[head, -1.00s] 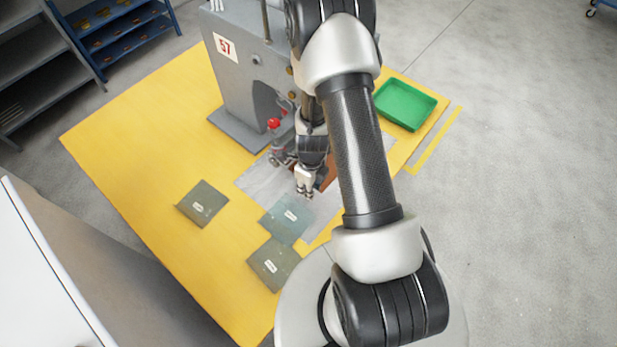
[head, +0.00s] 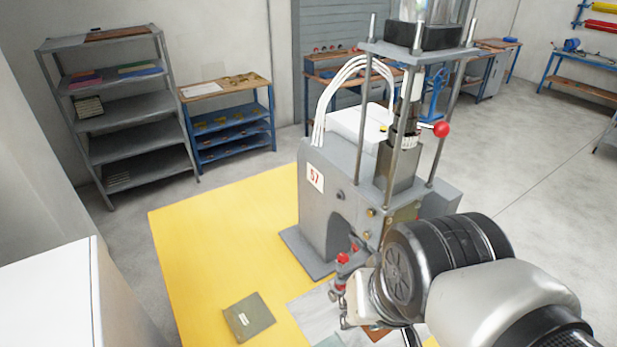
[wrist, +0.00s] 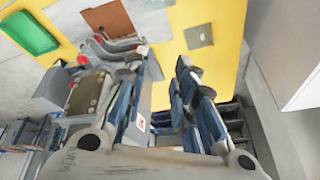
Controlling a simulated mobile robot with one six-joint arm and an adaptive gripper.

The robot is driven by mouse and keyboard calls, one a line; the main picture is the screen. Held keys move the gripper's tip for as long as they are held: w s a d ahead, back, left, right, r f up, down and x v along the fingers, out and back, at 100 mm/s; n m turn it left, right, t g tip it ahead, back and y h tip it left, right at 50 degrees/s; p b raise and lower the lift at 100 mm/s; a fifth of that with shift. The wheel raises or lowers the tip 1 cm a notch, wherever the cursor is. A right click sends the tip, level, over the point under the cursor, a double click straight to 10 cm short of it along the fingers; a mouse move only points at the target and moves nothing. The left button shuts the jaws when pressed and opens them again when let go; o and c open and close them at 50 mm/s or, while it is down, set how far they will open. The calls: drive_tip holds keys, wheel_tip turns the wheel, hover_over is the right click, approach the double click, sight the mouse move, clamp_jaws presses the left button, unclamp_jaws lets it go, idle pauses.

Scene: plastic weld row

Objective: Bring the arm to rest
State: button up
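My arm crosses the lower right of the head view, in front of the grey welding machine (head: 318,215) marked 57. The wrist view shows my gripper (wrist: 163,62) with its two fingers apart and nothing between them. Yellow floor shows through the gap. The fingers are not clearly seen in the head view. The machine, with its red knobs, also stands at left in the wrist view (wrist: 85,95).
A grey-green labelled sheet (head: 249,317) lies on the yellow area (head: 205,255); another is cut off at the bottom edge. A green tray (wrist: 30,32) shows in the wrist view. A white cabinet (head: 55,295) stands left; grey shelves (head: 135,110) stand behind.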

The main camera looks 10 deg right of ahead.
drive_tip(key=shift+s+r+n, duration=0.2)
drive_tip(key=shift+s+n, duration=0.3)
drive_tip(key=shift+s, duration=0.05)
drive_tip(key=shift+s+r+n, duration=0.2)
drive_tip(key=shift+s+n, duration=0.3)
drive_tip(key=shift+s, duration=0.05)
